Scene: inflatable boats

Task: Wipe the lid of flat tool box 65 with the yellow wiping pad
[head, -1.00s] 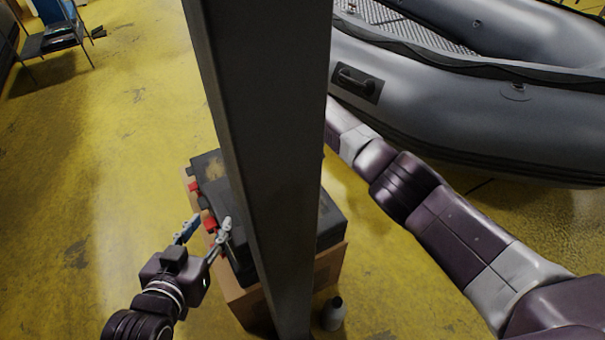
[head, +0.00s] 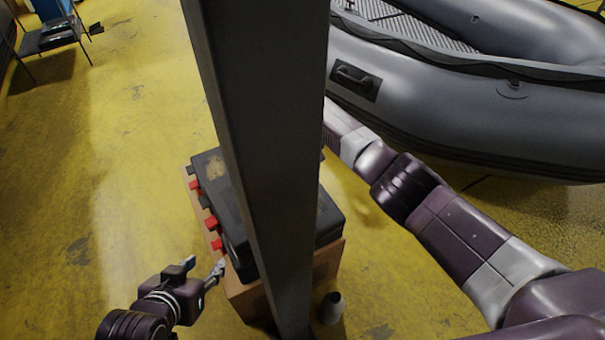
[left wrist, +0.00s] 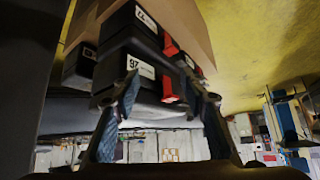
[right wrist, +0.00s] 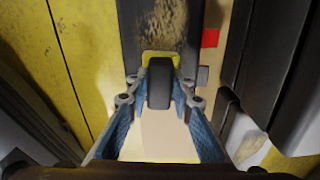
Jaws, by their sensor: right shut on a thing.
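A flat black tool box lid (right wrist: 136,22) carries a brown smear (right wrist: 172,15) in the right wrist view. In the head view, a tan dirty patch (head: 214,167) shows on a black box. My right gripper (right wrist: 159,90) is shut on the dark handle of the yellow wiping pad (right wrist: 159,58), which is at the lid's end beside the smear; I cannot tell whether they touch. In the head view the grey post hides that gripper and pad. My left gripper (head: 206,268) is open and empty, left of the boxes. I cannot read the number 65.
Black boxes with red latches (head: 212,222) sit on a cardboard box (head: 243,297). The grey post (head: 265,120) blocks the middle of the head view. A bottle (head: 331,308) stands at lower right.

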